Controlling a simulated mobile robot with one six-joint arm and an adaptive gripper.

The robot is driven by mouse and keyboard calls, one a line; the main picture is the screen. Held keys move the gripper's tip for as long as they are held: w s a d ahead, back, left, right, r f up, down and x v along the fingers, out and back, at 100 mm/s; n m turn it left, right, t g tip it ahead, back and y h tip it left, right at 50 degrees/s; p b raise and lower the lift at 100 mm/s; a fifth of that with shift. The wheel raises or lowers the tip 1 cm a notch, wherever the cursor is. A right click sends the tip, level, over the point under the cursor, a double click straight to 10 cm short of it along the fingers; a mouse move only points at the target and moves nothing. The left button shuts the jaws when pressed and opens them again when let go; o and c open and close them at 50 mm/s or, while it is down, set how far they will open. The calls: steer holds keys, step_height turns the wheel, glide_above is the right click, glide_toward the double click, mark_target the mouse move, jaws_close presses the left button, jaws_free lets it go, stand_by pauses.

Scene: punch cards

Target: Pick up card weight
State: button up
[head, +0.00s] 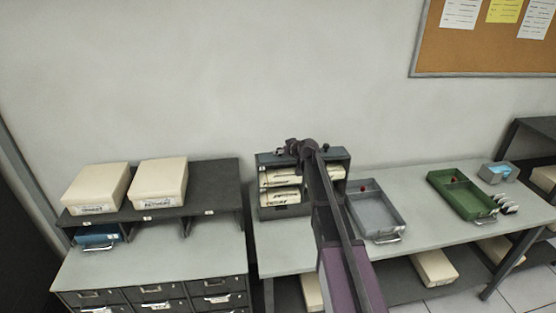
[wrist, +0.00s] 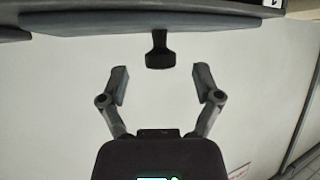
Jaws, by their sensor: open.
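My gripper (head: 293,149) is over the top of the dark grey card rack (head: 341,157) in the head view. In the wrist view my gripper (wrist: 162,75) is open, with its two fingers spread. A dark knob on a short stem (wrist: 160,58) shows between and just beyond the fingertips, apart from both; it looks like the handle of the card weight. The rest of that piece cannot be told from the grey rack edge (wrist: 100,24). My arm hides part of the rack in the head view.
The rack stands on a grey table (head: 405,190) against the wall. A grey tray (head: 401,224) and a green tray (head: 447,201) lie to its right. Two cream boxes (head: 97,184) (head: 158,180) sit on the dark shelf at left. A drawer cabinet (head: 160,280) stands below.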

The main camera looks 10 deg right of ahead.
steer(key=shift+b+x, duration=0.45)
steer(key=shift+x, duration=0.9)
jaws_close()
